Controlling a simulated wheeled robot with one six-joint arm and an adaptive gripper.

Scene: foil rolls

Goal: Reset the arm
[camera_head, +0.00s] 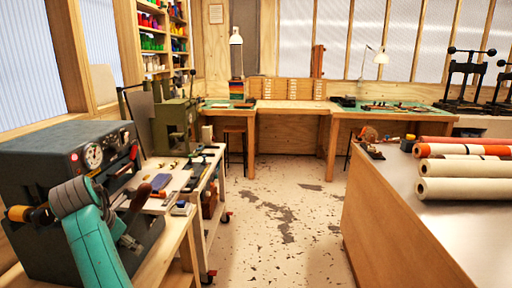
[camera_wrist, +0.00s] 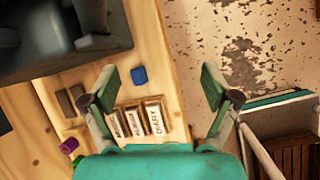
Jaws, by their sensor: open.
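My gripper (camera_wrist: 160,80) is open and empty in the wrist view, its two green-tipped fingers spread wide. It is over the edge of a wooden bench (camera_wrist: 150,40), with the left finger above the wood and the right finger close to the bench edge. A blue block (camera_wrist: 139,76) shows between the fingers, and labelled packets (camera_wrist: 135,118) lie nearer the palm. I cannot tell the height above them. In the head view my teal arm (camera_head: 94,245) reaches up at the lower left in front of a dark machine with dials (camera_head: 60,150); my gripper is not clearly visible there.
A tool cart (camera_head: 205,180) stands beyond the machine. Several rolls (camera_head: 465,188) lie on a metal-topped counter (camera_head: 400,185) at the right. The speckled floor (camera_head: 285,215) between is clear. Desks (camera_head: 290,105) line the back wall.

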